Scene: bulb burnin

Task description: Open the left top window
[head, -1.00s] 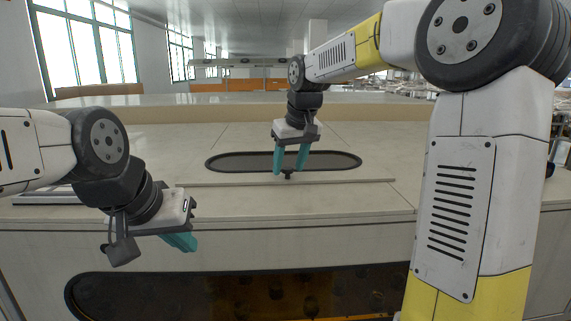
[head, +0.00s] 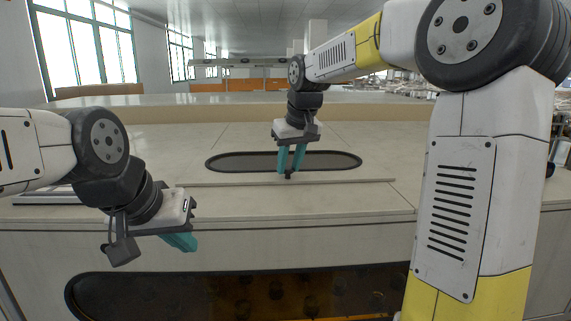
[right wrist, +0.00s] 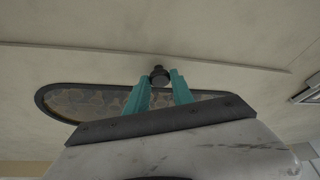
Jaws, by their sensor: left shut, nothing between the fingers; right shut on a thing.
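The top window (head: 235,161) is a long dark oval pane set in the pale sloping cover; it also shows in the right wrist view (right wrist: 90,102). A small black knob (head: 289,177) stands at the cover's front edge, below the window's middle. My right gripper (head: 289,171) points down and is shut on the knob; the right wrist view shows the knob (right wrist: 159,75) at its teal fingertips. The cover looks closed. My left gripper (head: 184,244) is shut and empty in front of the bench, to the left of the knob.
A lower oval window (head: 250,295) with an amber-dark interior and round shapes lies in the front face. A thin strip (head: 350,181) runs along the cover's front edge. My right arm blocks the right side of the head view.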

